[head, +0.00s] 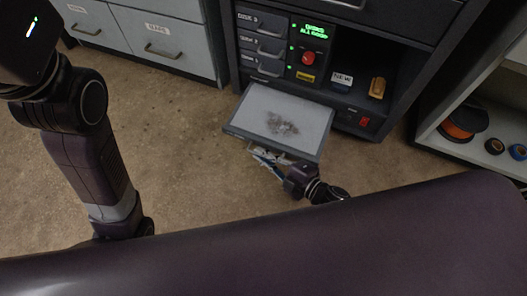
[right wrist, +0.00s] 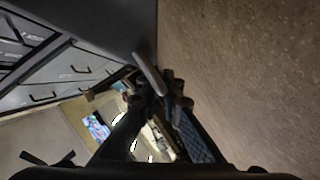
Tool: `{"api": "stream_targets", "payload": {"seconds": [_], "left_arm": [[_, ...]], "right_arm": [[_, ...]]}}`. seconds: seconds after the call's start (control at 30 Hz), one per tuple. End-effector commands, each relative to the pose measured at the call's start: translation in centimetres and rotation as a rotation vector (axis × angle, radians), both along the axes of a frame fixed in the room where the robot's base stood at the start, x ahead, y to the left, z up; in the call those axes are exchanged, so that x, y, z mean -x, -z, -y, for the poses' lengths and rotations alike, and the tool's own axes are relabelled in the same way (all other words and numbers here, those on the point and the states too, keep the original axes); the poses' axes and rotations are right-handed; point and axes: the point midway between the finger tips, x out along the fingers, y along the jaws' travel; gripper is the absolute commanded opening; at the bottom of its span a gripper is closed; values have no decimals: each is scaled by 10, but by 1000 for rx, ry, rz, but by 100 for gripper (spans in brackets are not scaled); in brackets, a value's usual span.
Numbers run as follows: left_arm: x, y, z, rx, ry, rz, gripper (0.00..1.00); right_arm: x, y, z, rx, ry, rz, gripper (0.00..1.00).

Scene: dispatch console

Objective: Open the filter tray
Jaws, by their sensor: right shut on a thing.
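The filter tray (head: 238,128) stands out from the lower part of the dark console, with a grey filter (head: 285,118) in it that has a dark dusty patch in the middle. My right gripper (head: 268,158) is at the tray's front edge, below it in the head view. In the right wrist view my right gripper (right wrist: 162,102) is shut on the tray's handle (right wrist: 149,72), a pale bar between the fingertips. The tray's underside hides part of the fingers in the head view. My left arm shows at the left, but its gripper is out of view.
The console has a green display (head: 315,31), a red knob (head: 308,58) and a red switch (head: 365,121). An open shelf (head: 490,160) with spools stands at the right. Grey drawer cabinets (head: 160,40) stand at the back left. The floor left of the tray is clear.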

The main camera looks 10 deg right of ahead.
Motion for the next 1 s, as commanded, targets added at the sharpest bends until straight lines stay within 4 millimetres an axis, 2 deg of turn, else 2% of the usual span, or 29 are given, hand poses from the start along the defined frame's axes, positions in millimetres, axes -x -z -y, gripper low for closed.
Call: {"api": "stream_targets", "payload": {"seconds": [0.07, 0.1, 0.17, 0.53, 0.67, 1.0], "left_arm": [[0, 0, 0, 0, 0, 0, 0], [0, 0, 0, 0, 0, 0, 0], [0, 0, 0, 0, 0, 0, 0], [-1, 0, 0, 0, 0, -1, 0], [0, 0, 0, 0, 0, -1, 0], [0, 0, 0, 0, 0, 0, 0]], "right_arm": [[0, 0, 1, 1, 1, -1, 0], [0, 0, 1, 1, 1, -1, 9], [0, 0, 1, 1, 1, -1, 14], [6, 0, 5, 3, 1, -3, 14], [22, -4, 18, 3, 0, -4, 14], [75, -20, 59, 2, 1, -4, 14]]}}
